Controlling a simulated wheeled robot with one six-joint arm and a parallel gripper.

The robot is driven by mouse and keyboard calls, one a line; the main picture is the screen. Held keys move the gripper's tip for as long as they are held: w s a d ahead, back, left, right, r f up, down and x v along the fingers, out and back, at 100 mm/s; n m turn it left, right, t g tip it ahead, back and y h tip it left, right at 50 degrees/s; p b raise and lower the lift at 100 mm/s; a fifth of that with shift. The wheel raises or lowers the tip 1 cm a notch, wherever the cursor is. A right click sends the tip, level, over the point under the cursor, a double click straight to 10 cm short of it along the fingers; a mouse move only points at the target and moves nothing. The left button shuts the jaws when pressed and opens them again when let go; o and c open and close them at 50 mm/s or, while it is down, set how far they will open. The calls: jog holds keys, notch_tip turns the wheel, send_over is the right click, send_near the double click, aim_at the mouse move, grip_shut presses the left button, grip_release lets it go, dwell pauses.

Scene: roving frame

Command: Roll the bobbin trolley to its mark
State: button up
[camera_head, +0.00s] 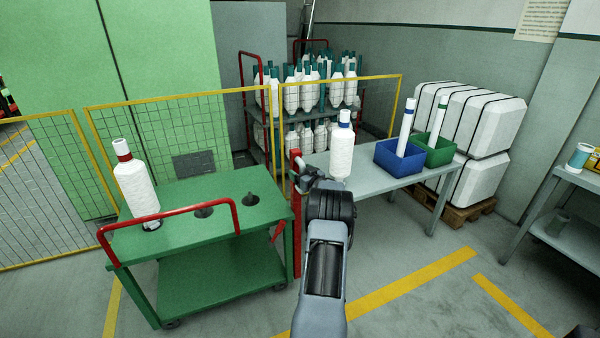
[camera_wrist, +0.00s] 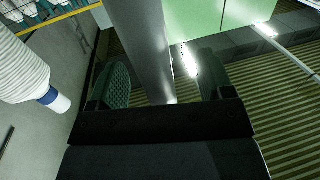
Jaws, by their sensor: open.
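The green bobbin trolley (camera_head: 190,275) stands at the left, with a red bar handle (camera_head: 165,214) along its near edge. A white bobbin with a red band (camera_head: 135,190) stands upright at its left end; two dark holders (camera_head: 204,212) beside it are empty. My gripper (camera_head: 305,172) is raised just right of the trolley, near a red post. In the wrist view my gripper (camera_wrist: 160,82) has its two fingers apart, with no object held between them. Yellow strips (camera_head: 410,285) lie on the floor at the right; I cannot tell which is the mark.
A grey table (camera_head: 375,180) behind my arm bears a blue-banded bobbin (camera_head: 341,155), a blue bin (camera_head: 399,160) and a green bin (camera_head: 434,152). The red post (camera_head: 296,240) stands at the trolley's right. A yellow mesh fence (camera_head: 160,135) runs behind. Front right floor is clear.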

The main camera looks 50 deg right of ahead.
jog(key=v, duration=0.6)
dwell(0.3)
jog(key=shift+s, duration=0.1)
jog(key=v, duration=1.3)
jog(key=shift+s+a, duration=0.15)
jog(key=shift+s, duration=0.25)
jog(key=shift+f, duration=0.1)
